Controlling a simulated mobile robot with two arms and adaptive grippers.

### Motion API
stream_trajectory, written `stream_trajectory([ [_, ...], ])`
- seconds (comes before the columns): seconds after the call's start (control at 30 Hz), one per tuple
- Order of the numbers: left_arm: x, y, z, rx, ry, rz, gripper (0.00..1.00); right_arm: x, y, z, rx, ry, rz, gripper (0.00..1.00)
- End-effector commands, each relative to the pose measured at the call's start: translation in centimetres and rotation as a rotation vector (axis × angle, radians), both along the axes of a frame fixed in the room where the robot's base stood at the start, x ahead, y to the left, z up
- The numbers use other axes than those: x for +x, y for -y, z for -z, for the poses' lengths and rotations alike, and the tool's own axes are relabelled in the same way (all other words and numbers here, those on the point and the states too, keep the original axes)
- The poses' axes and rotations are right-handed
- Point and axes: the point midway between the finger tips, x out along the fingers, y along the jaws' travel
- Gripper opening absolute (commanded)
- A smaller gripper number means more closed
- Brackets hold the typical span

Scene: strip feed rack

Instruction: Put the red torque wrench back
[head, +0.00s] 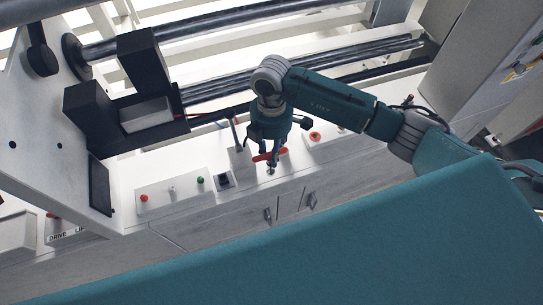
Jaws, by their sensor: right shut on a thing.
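My right gripper (269,160) points down over the white cabinet top, near its front edge. It is shut on the red torque wrench (261,157), whose red part sticks out on both sides of the fingers. Much of the wrench is hidden by the fingers, and I cannot tell whether it touches the surface. A narrow white upright piece (240,158) stands just left of the gripper, with a dark part at its top. My left gripper is not in view.
A control box (172,193) with red and green buttons stands on the cabinet top at left, and a small dark square fixture (223,181) beside it. Another box (315,136) with a red button is right of the gripper. Black machine blocks (148,75) and dark rollers lie behind.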

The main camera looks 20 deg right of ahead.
Motion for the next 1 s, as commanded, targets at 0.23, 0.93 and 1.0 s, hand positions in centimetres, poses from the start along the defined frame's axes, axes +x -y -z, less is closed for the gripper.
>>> stream_trajectory([
  [0.23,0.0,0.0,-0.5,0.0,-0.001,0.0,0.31,0.0,-0.1,2.4,0.0,0.0,-0.001,0.0],
  [0.93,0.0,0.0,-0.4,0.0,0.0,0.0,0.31,0.0,0.0,2.5,0.0,0.0,-0.001,0.41],
  [1.0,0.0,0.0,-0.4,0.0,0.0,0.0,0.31,0.1,0.0,2.1,0.0,0.001,-0.001,0.41],
])
